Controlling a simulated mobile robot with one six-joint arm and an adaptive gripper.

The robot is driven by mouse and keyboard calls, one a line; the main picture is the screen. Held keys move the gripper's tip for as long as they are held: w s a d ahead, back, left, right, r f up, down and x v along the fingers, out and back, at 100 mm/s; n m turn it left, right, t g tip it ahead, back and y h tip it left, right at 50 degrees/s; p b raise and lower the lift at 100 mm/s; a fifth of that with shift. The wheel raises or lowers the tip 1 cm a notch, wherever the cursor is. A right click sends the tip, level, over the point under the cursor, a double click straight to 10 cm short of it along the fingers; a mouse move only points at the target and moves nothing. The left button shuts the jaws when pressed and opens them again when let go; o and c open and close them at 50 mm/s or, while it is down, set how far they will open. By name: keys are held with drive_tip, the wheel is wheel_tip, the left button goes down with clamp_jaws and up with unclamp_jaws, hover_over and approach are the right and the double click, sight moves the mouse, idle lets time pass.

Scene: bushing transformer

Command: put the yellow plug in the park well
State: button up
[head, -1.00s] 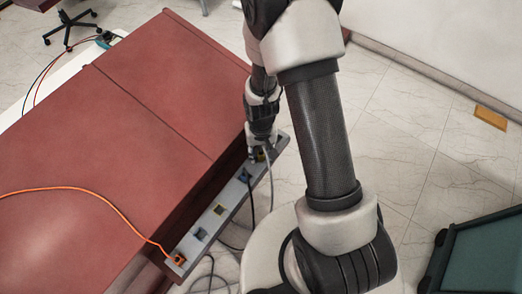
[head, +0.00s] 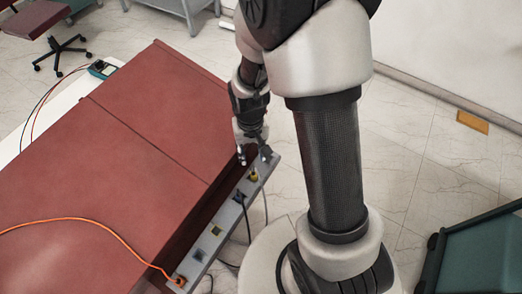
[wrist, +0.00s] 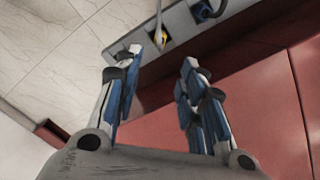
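The yellow plug (head: 253,176) sits in a square opening near the far end of the grey panel (head: 228,212), with a grey cable coming off it. In the wrist view the yellow plug (wrist: 163,39) shows in a dark opening just beyond my fingertips. My gripper (head: 252,156) is above the far end of the panel. In the wrist view my gripper (wrist: 163,61) has its fingers spread, with nothing between them. I cannot tell which opening is the park well. A yellow-edged opening (head: 216,230) with no cable lies nearer on the panel.
A blue plug (head: 240,196) with a black cable sits beside the yellow one. An orange plug (head: 179,281) and its cable are at the near end. The red transformer body (head: 125,140) borders the panel. A green cart (head: 482,255) stands right; tiled floor is clear between.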

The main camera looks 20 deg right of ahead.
drive_tip(key=s+r+t, duration=0.1)
drive_tip(key=s+r, duration=0.2)
drive_tip(key=r, duration=0.4)
drive_tip(key=s+r+n+t, duration=0.1)
drive_tip(key=s+r, duration=0.1)
drive_tip(key=r, duration=0.5)
drive_tip(key=s+r+t, duration=0.1)
drive_tip(key=s+r, duration=0.2)
drive_tip(key=r, duration=0.4)
drive_tip(key=s+r+t, duration=0.1)
drive_tip(key=s+r, duration=0.4)
drive_tip(key=s, duration=0.2)
drive_tip(key=shift+n, duration=0.4)
drive_tip(key=shift+r, duration=0.1)
